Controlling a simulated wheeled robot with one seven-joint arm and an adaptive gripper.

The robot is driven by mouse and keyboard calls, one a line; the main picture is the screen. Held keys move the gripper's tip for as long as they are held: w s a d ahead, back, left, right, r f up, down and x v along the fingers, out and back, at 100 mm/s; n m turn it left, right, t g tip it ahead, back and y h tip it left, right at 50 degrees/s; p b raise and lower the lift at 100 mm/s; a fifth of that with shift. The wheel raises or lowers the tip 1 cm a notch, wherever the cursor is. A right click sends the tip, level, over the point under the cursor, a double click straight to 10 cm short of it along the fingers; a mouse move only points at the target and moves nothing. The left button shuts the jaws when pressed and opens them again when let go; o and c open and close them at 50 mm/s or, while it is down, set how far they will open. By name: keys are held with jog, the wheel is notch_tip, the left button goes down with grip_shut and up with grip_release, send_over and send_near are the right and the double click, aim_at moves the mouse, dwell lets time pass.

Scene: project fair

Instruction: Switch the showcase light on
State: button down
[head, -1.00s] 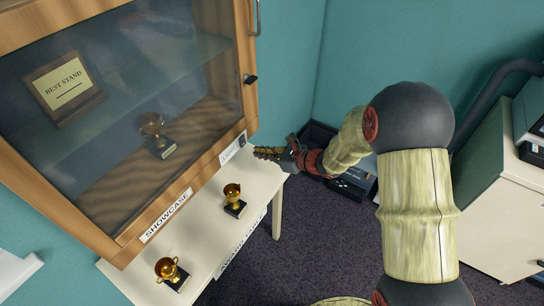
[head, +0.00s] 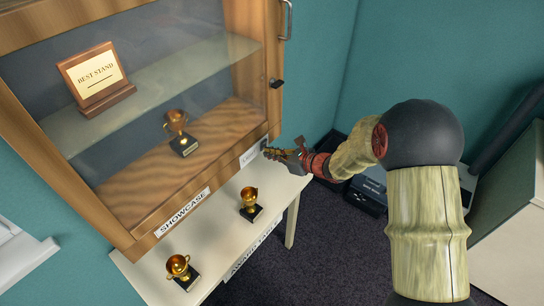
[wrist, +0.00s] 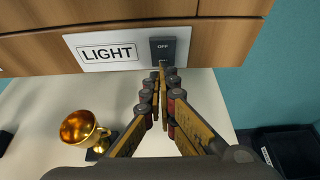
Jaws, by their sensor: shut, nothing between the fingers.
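In the head view, my gripper (head: 270,153) is at the showcase's lower right corner.
A pale table (head: 225,252) under the showcase holds two gold trophies (head: 249,199) (head: 179,268). A third trophy (head: 178,132) and a BEST STAND plaque (head: 95,78) are inside behind glass. A dark box (head: 362,192) stands on the floor at right.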

jog(key=shift+r, duration=0.25)
jog(key=shift+r+p, duration=0.45)
jog(key=shift+r, duration=0.2)
